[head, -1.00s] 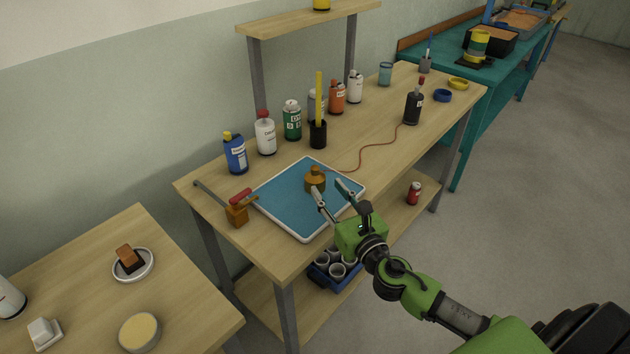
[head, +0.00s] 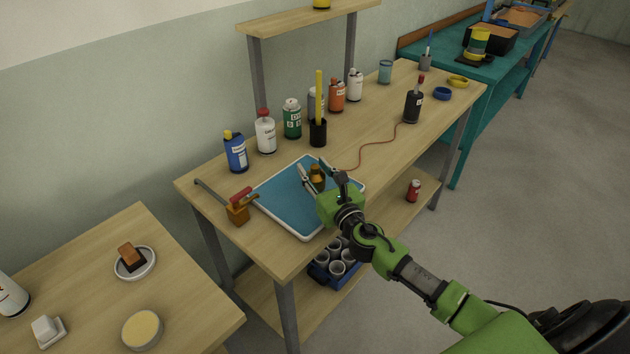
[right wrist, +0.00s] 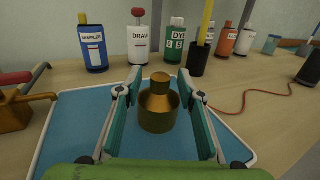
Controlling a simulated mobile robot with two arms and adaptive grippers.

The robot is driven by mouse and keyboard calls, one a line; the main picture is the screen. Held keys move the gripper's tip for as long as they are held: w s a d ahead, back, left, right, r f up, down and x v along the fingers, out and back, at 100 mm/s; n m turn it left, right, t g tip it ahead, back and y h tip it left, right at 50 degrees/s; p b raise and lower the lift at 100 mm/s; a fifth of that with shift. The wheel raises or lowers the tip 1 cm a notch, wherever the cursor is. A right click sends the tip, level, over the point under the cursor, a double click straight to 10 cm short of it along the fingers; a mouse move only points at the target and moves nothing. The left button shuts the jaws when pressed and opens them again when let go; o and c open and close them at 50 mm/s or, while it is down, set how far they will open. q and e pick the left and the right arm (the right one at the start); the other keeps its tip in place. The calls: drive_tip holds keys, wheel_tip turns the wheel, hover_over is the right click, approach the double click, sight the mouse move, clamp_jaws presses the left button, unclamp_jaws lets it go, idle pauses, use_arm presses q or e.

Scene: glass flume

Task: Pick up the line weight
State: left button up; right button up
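The line weight (head: 317,178) is a small brass-coloured cylinder with a narrower knob on top. It stands upright on the blue tray (head: 283,207) on the workbench. In the right wrist view the weight (right wrist: 158,108) is in the middle, between two long fingers. My right gripper (head: 319,168) is open, with one finger on each side of the weight. A gap shows between the weight and each finger in the right wrist view (right wrist: 159,82). The gripper hides part of the weight in the head view. My left gripper is not in view.
A brass block with a red handle (head: 238,212) sits at the tray's left edge. Several bottles, including a blue one (head: 236,153), and a black pen cup (head: 318,133) stand behind the tray. A red cord (head: 362,160) runs right to a dark bottle (head: 413,106).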

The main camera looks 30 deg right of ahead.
drive_tip(key=shift+c, duration=0.2)
clamp_jaws()
drive_tip(key=shift+r, duration=0.15)
